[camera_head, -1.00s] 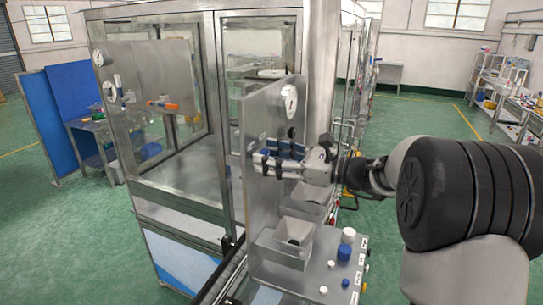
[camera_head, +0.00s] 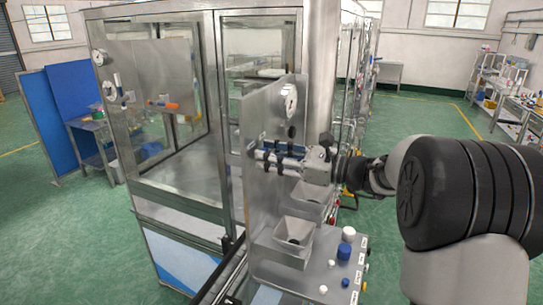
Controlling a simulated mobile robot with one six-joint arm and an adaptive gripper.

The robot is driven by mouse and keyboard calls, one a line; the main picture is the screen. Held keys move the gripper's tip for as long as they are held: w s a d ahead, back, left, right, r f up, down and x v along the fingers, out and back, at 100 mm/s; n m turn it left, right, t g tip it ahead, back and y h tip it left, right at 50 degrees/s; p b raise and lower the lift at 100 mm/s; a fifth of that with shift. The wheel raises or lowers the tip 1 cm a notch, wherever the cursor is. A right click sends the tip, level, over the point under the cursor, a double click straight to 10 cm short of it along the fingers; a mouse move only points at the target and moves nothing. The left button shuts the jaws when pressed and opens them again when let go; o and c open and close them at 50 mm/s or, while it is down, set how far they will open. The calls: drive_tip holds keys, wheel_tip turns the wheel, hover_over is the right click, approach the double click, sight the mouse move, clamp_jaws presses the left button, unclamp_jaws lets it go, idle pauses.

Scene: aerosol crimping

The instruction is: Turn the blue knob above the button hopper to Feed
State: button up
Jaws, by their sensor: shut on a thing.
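The blue knob (camera_head: 283,146) is on the upright grey metal panel (camera_head: 257,125), below a round white gauge (camera_head: 289,100) and a small black knob. It is mostly hidden by my gripper (camera_head: 270,158), which reaches in from the right and is shut on it. Only small patches of blue show around the fingers. Two grey open hoppers stand below the gripper, a nearer one (camera_head: 268,242) with dark contents and one farther back (camera_head: 308,194). I cannot tell which is the button hopper. The knob's marks, Feed included, are not readable.
A metal shelf below the panel holds white and blue caps (camera_head: 344,253).

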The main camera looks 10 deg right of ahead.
drive_tip(key=shift+s+f+n+b, duration=0.1)
drive_tip(key=shift+n+b, duration=4.35)
drive_tip(key=shift+b, duration=0.65)
drive_tip(key=shift+s+f+n+b, duration=0.1)
drive_tip(key=shift+n+b, duration=4.35)
drive_tip(key=shift+b, duration=0.65)
drive_tip(key=o, duration=1.1)
drive_tip(key=shift+c, duration=0.2)
